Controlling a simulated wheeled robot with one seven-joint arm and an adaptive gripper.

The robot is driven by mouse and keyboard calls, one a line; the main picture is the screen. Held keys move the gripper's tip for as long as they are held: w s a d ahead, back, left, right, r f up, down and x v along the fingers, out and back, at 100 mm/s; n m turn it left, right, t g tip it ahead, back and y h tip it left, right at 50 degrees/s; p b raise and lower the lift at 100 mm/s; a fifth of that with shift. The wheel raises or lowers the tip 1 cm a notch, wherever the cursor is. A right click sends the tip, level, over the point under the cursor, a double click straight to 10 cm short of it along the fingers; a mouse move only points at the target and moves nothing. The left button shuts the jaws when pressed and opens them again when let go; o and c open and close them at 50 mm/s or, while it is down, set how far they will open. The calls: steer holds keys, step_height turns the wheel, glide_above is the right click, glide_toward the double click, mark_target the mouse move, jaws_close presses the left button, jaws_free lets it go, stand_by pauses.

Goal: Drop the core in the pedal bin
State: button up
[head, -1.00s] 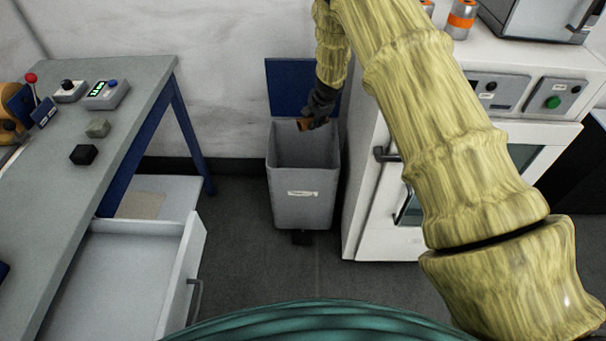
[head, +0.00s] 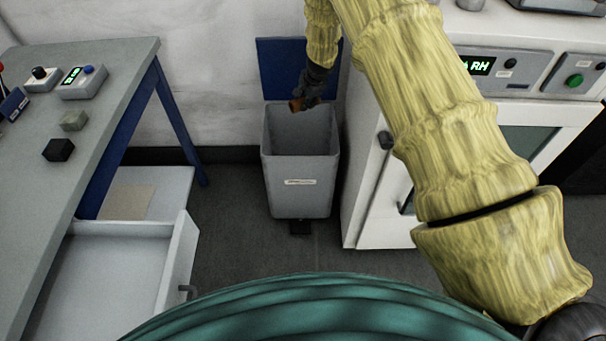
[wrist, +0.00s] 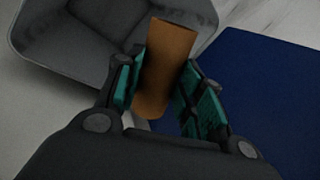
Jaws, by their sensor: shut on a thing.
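The core is a brown cardboard-like tube (wrist: 166,70), held between the two teal-padded fingers of my gripper (wrist: 160,88) in the wrist view. In the head view my dark gripper (head: 305,100) holds the core (head: 297,104) by the bin's back rim. The pedal bin (head: 301,185) is a grey box with a white label, standing on the floor. Its blue lid (head: 282,68) is raised against the wall. In the wrist view the bin's opening (wrist: 75,50) is at upper left and the lid (wrist: 265,85) at right. The core overlaps the bin's rim in that view.
A grey bench (head: 90,120) with small devices and blocks is at left, with an open white drawer (head: 110,270) below it. A white oven-like cabinet (head: 375,175) stands close right of the bin. Dark floor (head: 255,245) is clear before the bin.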

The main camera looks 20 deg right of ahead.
step_height(320, 180, down, 6)
steer(key=b, duration=0.5)
steer(key=shift+s+r, duration=0.1)
steer(key=shift+r, duration=0.05)
step_height(320, 180, down, 6)
steer(key=b, duration=0.4)
steer(key=shift+b, duration=0.4)
steer(key=o, duration=1)
steer(key=shift+d+r, duration=0.1)
steer(key=v, duration=1.2)
steer(key=shift+s, duration=0.1)
